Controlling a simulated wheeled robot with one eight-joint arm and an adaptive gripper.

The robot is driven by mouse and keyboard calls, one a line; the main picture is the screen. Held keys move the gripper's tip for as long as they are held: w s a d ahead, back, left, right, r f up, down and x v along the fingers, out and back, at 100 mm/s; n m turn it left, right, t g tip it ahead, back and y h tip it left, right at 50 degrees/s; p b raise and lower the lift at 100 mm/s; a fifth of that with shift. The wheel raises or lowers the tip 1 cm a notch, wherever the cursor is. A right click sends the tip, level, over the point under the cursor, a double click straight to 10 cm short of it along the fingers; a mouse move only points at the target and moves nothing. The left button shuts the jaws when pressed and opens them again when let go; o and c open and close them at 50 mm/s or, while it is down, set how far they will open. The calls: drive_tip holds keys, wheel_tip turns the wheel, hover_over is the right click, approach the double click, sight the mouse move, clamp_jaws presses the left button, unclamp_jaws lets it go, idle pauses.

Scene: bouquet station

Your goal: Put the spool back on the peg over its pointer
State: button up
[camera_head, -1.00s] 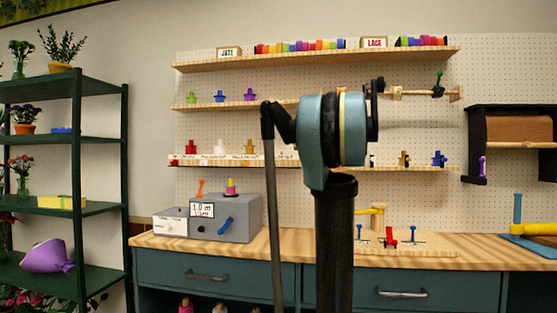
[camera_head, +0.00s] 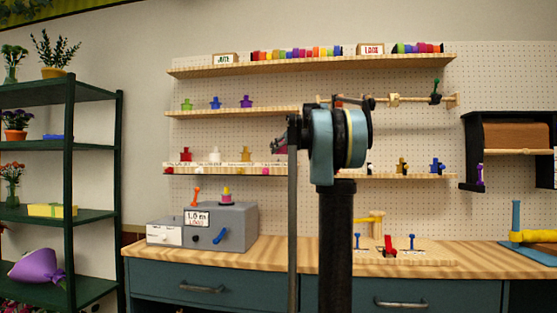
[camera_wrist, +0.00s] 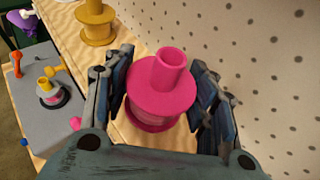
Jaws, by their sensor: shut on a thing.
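A magenta spool (camera_wrist: 158,90) with a tall hub stands nearly upright between the fingers of my gripper (camera_wrist: 160,62) in the wrist view. The fingers are shut on it from both sides. A pink pointer ball (camera_head: 264,171) sits on that shelf's front edge; a pink ball also shows in the wrist view (camera_wrist: 75,123). A peg under the spool is hidden, and I cannot tell whether the spool touches shelf or peg.
A yellow spool (camera_head: 245,154) stands left of my gripper, then white (camera_head: 214,155) and red (camera_head: 186,156) ones. A grey box (camera_head: 225,227) with levers and a small spool stands on the bench below. The pegboard wall (camera_wrist: 240,55) is close on the right in the wrist view.

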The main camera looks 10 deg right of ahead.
sight(286, 149)
drive_tip(key=shift+w+a, duration=0.3)
drive_tip(key=shift+w, duration=0.2)
drive_tip(key=shift+w+a, duration=0.3)
drive_tip(key=shift+w, duration=0.2)
drive_tip(key=shift+w+a+f, duration=0.1)
drive_tip(key=shift+w+f, duration=0.1)
drive_tip(key=shift+f, duration=1.55)
drive_tip(key=o, duration=0.9)
drive_tip(key=v, duration=1.2)
